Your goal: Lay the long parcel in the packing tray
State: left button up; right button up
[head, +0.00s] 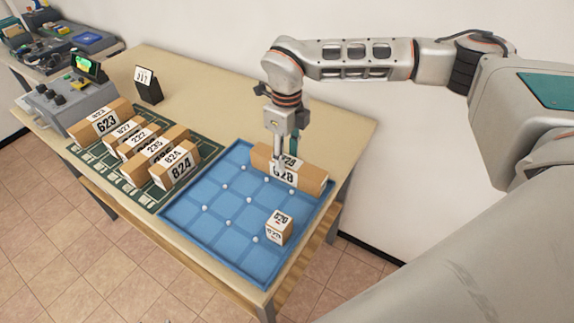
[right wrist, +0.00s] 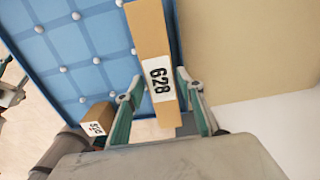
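The long parcel (head: 312,181), a brown box labelled 628, is at the back edge of the blue packing tray (head: 177,218). Whether its base touches the tray floor is hard to tell. My right gripper (head: 284,162) is above it, pointing down, with a finger on each side.
A small box labelled 870 (head: 279,227) stands in the tray's front right part. White knobs dot the tray floor. Several parcels (head: 174,167) stand on a dark green mat left of the tray. A black number stand (head: 148,86) and a grey console (head: 66,103) are farther back.

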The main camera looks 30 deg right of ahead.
aim_at(287, 161)
notch_tip(287, 161, up, 8)
jog(key=shift+f, duration=0.1)
jog(key=shift+s, duration=0.1)
dwell(0.6)
